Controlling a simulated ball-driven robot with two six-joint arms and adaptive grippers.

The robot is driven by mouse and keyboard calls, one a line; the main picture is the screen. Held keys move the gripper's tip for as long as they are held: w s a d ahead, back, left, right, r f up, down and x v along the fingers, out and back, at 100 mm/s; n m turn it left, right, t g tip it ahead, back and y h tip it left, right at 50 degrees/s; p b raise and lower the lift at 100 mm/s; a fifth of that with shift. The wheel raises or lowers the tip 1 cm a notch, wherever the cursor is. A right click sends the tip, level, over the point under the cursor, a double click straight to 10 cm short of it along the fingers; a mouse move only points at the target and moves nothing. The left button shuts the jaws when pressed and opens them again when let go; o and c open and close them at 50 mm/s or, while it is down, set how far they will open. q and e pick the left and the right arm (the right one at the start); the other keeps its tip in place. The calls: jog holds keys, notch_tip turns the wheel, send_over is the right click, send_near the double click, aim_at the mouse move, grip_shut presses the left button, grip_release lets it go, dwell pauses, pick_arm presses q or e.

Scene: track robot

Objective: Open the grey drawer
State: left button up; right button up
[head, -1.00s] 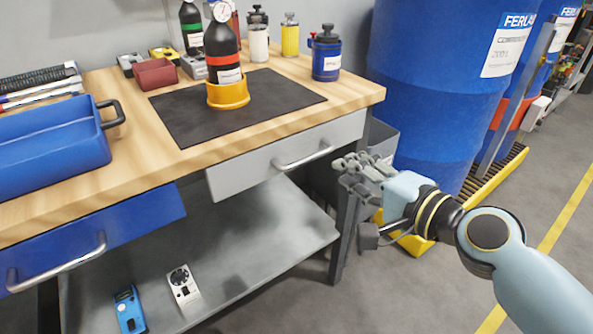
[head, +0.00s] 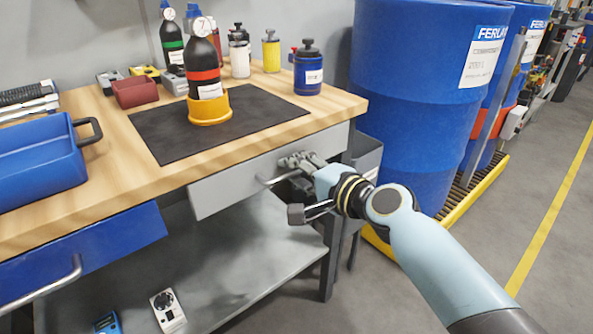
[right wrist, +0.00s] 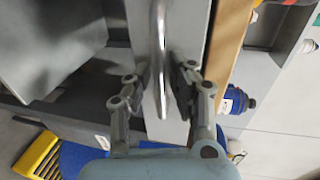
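The grey drawer (head: 222,191) is set under the front edge of the wooden workbench, with a metal bar handle (head: 272,181) on its front. I cannot tell whether it is fully shut or slightly out. My right gripper (head: 289,160) is at the right part of this handle. In the right wrist view the handle (right wrist: 160,55) runs between the two fingers of the gripper (right wrist: 160,80). The fingers are apart, with gaps visible beside the bar, against the drawer front (right wrist: 190,30). My left gripper is not in view.
A blue drawer (head: 120,238) with its own handle is at the left. A bottle in a yellow holder (head: 210,108) stands on a dark mat (head: 265,110). A blue barrel (head: 415,110) stands right of the bench.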

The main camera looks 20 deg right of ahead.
grip_shut()
dwell(0.4)
